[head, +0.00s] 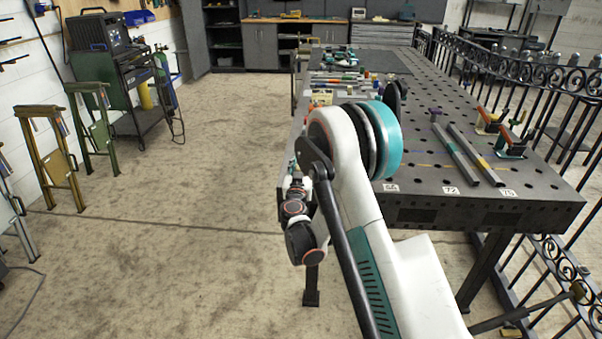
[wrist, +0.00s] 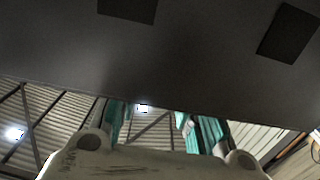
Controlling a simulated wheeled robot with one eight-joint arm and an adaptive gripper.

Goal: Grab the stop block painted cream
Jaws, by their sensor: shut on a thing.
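My gripper (wrist: 158,128) shows in the wrist view as a worn pale body at the bottom with two teal fingers. They reach up to a wide dark surface that hides their tips. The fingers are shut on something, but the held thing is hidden. In the head view my wrist is left of the table's near end, and my white arm covers part of the table there. I cannot pick out a cream stop block in either view.
The dark perforated table (head: 450,205) carries two grey bars (head: 468,155) and red-handled clamps (head: 512,143). A black scroll gate (head: 510,75) stands along its right side. Metal stands (head: 50,150) and a welding cart (head: 130,85) are at left. The floor between is clear.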

